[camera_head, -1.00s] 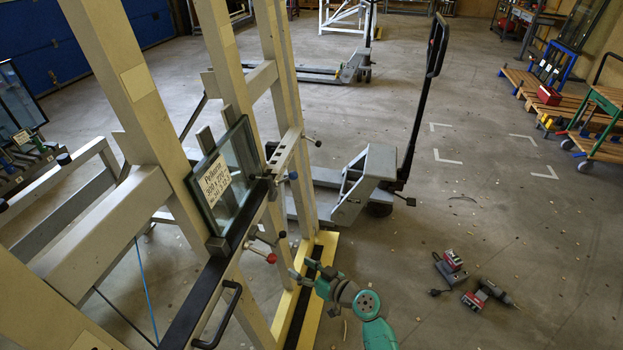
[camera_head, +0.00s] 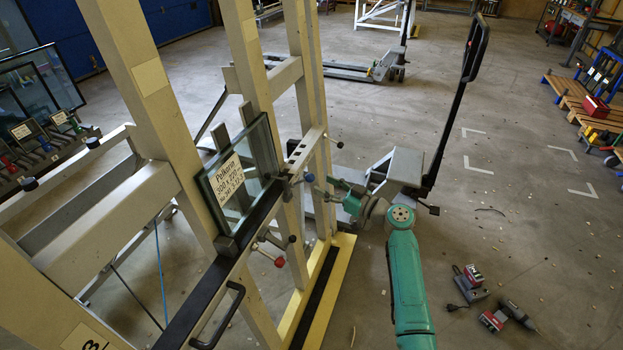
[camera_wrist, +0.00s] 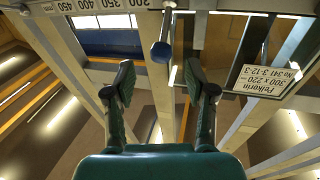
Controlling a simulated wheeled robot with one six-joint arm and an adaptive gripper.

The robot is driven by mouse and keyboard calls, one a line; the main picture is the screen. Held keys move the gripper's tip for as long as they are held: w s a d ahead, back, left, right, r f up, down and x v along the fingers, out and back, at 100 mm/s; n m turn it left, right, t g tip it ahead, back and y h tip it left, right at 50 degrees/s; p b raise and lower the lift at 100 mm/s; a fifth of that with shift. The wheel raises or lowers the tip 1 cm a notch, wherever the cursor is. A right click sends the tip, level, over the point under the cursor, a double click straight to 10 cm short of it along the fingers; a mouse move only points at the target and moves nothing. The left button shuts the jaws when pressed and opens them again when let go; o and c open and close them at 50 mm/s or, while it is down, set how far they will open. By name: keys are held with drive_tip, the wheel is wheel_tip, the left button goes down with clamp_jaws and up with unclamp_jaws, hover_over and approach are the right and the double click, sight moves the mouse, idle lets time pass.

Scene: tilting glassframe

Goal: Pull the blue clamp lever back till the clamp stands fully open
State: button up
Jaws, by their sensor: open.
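The blue clamp lever (camera_head: 309,177) shows as a small blue knob on the frame's ledge, right of the labelled glass pane (camera_head: 258,148). In the wrist view its blue knob (camera_wrist: 161,52) stands toward me on a pale rod, just above the fingertips in the picture and centred between them. My gripper (camera_head: 335,190) is open and empty, close to the right of the knob. Both dark fingers show in the wrist view (camera_wrist: 160,80), spread apart with nothing between them. I cannot tell exactly how far the knob is from the fingertips. The clamp's jaw is too small to judge.
A red-knobbed lever (camera_head: 279,261) sits lower on the frame, and a dark-knobbed lever (camera_head: 340,145) higher up. A black handle (camera_head: 222,318) is on the near rail. A pallet jack (camera_head: 408,165) stands behind my gripper. Power tools (camera_head: 500,318) lie on the floor at right.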

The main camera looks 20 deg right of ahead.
sight(310, 179)
drive_tip(key=shift+x, duration=3.1)
drive_tip(key=shift+a, duration=0.1)
clamp_jaws()
